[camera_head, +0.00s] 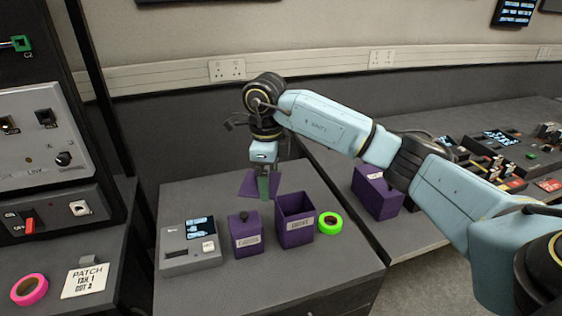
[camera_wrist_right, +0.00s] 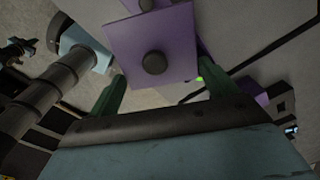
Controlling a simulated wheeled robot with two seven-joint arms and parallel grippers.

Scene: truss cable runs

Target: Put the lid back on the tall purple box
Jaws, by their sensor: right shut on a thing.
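The tall purple box (camera_head: 295,222) stands upright and open-topped on the grey table, with a pale label on its front. My right gripper (camera_head: 264,187) is above the table, behind and left of that box's opening. It is shut on a flat purple lid (camera_head: 254,184), which is held tilted and apart from the box. In the right wrist view the lid (camera_wrist_right: 175,50) shows between the green fingers (camera_wrist_right: 160,90), its dark round knob facing the camera. My left gripper does not show clearly in either view.
A shorter purple box (camera_head: 246,240) with a black-knobbed lid stands left of the tall one. A grey device (camera_head: 190,247) is farther left, and a green tape roll (camera_head: 330,223) is to the right. Another purple box (camera_head: 377,192) stands on the right-hand desk. The table front is clear.

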